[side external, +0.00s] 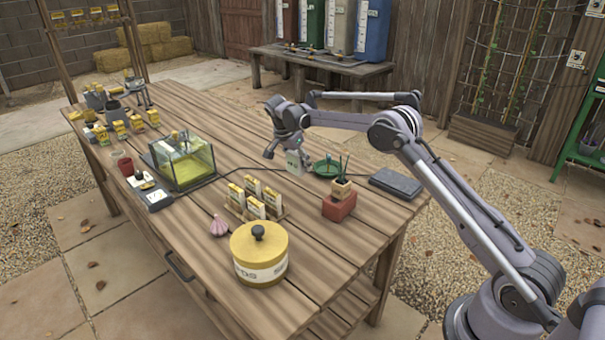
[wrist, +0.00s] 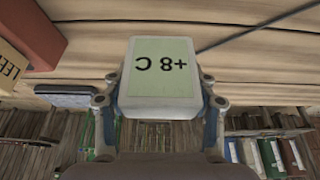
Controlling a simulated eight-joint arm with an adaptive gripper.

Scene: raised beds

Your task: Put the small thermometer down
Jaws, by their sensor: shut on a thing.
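The small thermometer (side external: 295,163) is a pale, box-like piece with a greenish face. In the wrist view the thermometer (wrist: 161,68) shows "+8 C" upside down. My gripper (side external: 284,151) is shut on it, with one finger on each side in the wrist view (wrist: 160,103). It is held over the back right part of the wooden table (side external: 225,130), left of a green dish (side external: 327,168). I cannot tell whether its lower edge touches the boards.
A red block with a small plant pot (side external: 339,205) stands to the front right, and a dark grey slab (side external: 395,183) to the right.

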